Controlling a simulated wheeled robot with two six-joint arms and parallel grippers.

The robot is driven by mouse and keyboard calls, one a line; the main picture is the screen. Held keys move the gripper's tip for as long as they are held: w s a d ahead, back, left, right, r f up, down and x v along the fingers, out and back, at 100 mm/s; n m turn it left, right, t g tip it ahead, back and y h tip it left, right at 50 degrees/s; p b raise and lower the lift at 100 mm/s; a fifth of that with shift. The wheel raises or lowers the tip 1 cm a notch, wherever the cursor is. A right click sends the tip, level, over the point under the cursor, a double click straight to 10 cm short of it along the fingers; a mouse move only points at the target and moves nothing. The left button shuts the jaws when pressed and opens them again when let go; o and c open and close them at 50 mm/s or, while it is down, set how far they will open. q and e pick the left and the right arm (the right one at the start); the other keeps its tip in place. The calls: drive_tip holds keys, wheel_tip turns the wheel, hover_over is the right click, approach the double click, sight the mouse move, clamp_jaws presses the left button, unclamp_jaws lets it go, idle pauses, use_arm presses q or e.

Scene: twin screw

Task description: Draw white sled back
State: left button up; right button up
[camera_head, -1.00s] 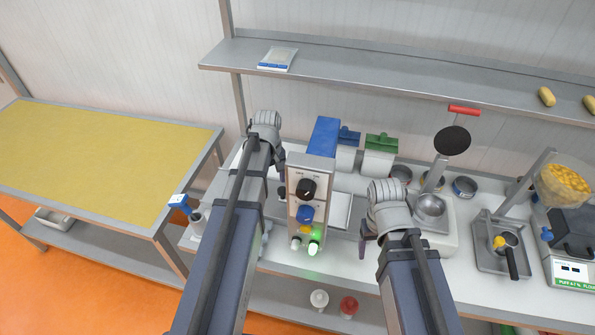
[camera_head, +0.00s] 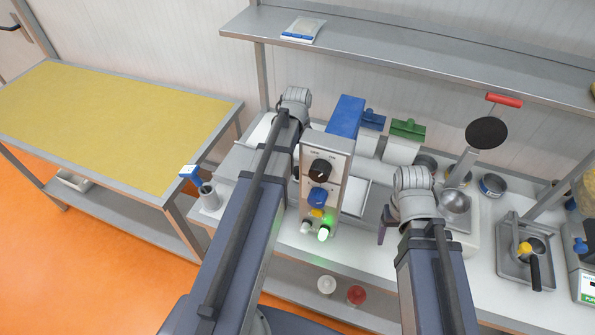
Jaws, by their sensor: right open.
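I cannot pick out the white sled with certainty. Pale flat parts (camera_head: 355,197) lie behind a grey control panel (camera_head: 325,165) with a black knob, a blue knob and a lit green button. A long blue-topped unit (camera_head: 346,116) runs back from the panel. My right gripper (camera_head: 386,226) is open; a dark finger shows right of the panel, apart from it, and the rest hides behind my wrist. My left arm reaches past the panel's left side; its gripper (camera_head: 296,160) is mostly hidden behind the arm and panel.
White boxes with a blue lid (camera_head: 372,120) and a green lid (camera_head: 407,130) stand behind. A yellow-topped table (camera_head: 110,120) is left; a shelf (camera_head: 420,58) runs above.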

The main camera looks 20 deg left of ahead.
sight(297, 169)
use_arm(q)
wheel_tip(297, 169, down, 4)
drive_tip(key=b, duration=0.3)
drive_tip(key=shift+f, duration=0.25)
drive_tip(key=shift+r, duration=0.1)
clamp_jaws()
idle(1.1)
